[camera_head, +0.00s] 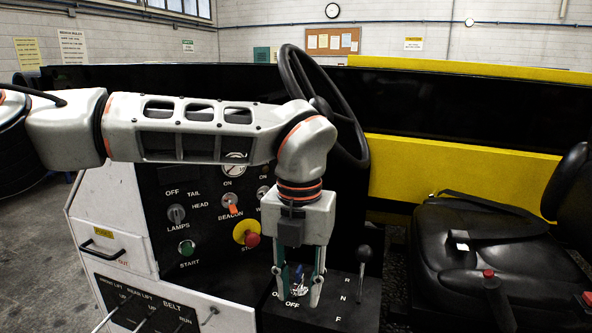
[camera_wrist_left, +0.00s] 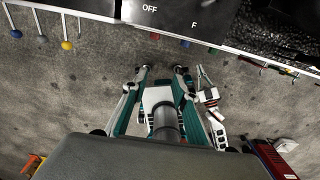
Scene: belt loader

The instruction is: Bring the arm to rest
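My left arm (camera_head: 190,128) reaches in from the left across the loader's control panel (camera_head: 195,205), and its wrist bends down. My left gripper (camera_head: 297,296) points down in front of the low console marked OFF and R N F (camera_head: 345,303). Its two fingers are apart, and it also shows in the left wrist view (camera_wrist_left: 163,69) with a clear gap and bare floor between the fingertips. A small bluish and white item shows between the fingers in the head view; I cannot tell what it is. My right gripper is not in view.
A black steering wheel (camera_head: 352,125) stands close behind my wrist. A black-knobbed lever (camera_head: 363,254) is right of the gripper, and a red stop button (camera_head: 252,240) left of it. A black seat (camera_head: 470,255) is at right.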

